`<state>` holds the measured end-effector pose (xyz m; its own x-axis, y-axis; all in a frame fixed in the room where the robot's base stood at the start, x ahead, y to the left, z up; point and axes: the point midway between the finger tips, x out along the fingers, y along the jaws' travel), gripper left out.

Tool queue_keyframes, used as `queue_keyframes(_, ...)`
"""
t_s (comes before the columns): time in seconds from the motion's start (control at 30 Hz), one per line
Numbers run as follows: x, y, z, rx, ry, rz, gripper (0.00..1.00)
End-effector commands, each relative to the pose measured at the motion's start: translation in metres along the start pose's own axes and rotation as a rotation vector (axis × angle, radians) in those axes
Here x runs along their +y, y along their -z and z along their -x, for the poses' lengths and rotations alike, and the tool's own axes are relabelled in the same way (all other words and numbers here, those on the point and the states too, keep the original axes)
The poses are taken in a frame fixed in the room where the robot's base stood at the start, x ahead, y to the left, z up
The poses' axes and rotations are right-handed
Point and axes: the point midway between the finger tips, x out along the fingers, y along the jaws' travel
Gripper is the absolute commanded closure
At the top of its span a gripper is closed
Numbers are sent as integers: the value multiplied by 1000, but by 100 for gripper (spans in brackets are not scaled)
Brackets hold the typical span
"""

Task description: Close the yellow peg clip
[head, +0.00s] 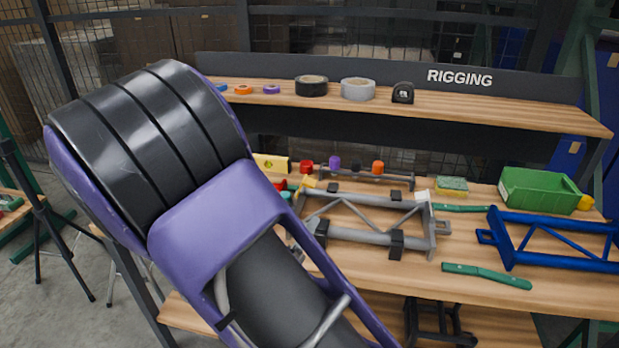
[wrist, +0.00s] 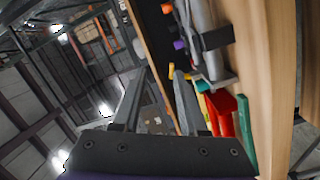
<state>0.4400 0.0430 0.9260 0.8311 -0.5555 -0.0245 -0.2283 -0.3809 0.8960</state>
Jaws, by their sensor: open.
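A small yellow piece (head: 309,183) sits at the upper left corner of the grey frame (head: 375,238) on the bench in the head view. It looks like the yellow peg clip, but it is too small to tell whether it is open or closed. In the wrist view a small yellow piece (wrist: 171,71) shows just beyond the right fingertip, perhaps the same clip. My gripper (wrist: 158,82) is open, with nothing between its fingers. It is apart from the frame in the wrist view; in the head view it is hidden behind my arm.
A blue frame (head: 510,240), a green bin (head: 540,190) with a yellow piece beside it, and a green-handled tool (head: 487,275) lie to the right. Red and green tools (wrist: 222,112) lie close right of my gripper. A shelf with tape rolls (head: 358,89) stands behind.

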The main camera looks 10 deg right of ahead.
Motion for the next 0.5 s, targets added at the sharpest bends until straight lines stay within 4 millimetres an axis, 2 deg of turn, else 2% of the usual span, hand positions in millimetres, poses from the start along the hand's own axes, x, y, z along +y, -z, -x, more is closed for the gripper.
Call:
queue_keyframes(0.1,-16,11,9,125,35,83,57)
queue_keyframes(0.27,-24,18,13,190,55,115,57)
queue_keyframes(0.37,-24,20,4,191,54,114,57)
queue_keyframes(0.5,-25,25,-20,190,52,113,57)
